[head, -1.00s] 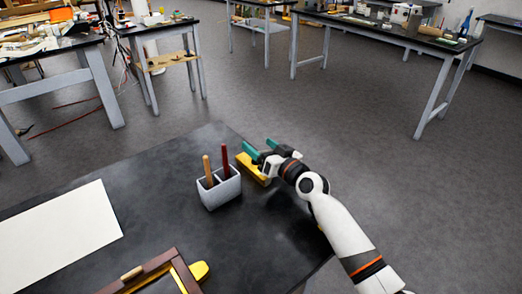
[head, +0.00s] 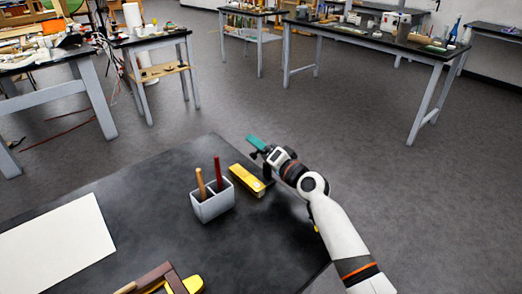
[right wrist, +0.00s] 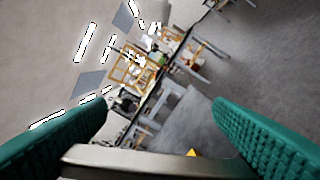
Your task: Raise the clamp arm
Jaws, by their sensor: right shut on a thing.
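The yellow clamp base (head: 246,180) lies on the black table, just right of the grey cup, near the far right edge. My right gripper (head: 258,143) is raised above and beyond it, with its green fingers pointing to the upper left. In the right wrist view the two green fingers stand apart, with a metal bar (right wrist: 150,164), seemingly the clamp arm, running between them at the bottom. The gripper is shut on this bar. A small yellow tip (right wrist: 193,153) shows behind the bar. The clamp's hinge is hard to make out. My left gripper is out of view.
A grey cup (head: 212,207) with two sticks stands close left of the clamp. A white sheet (head: 58,247) lies at the left. A wooden frame with a yellow piece (head: 193,284) is at the near edge. The space above the clamp is clear.

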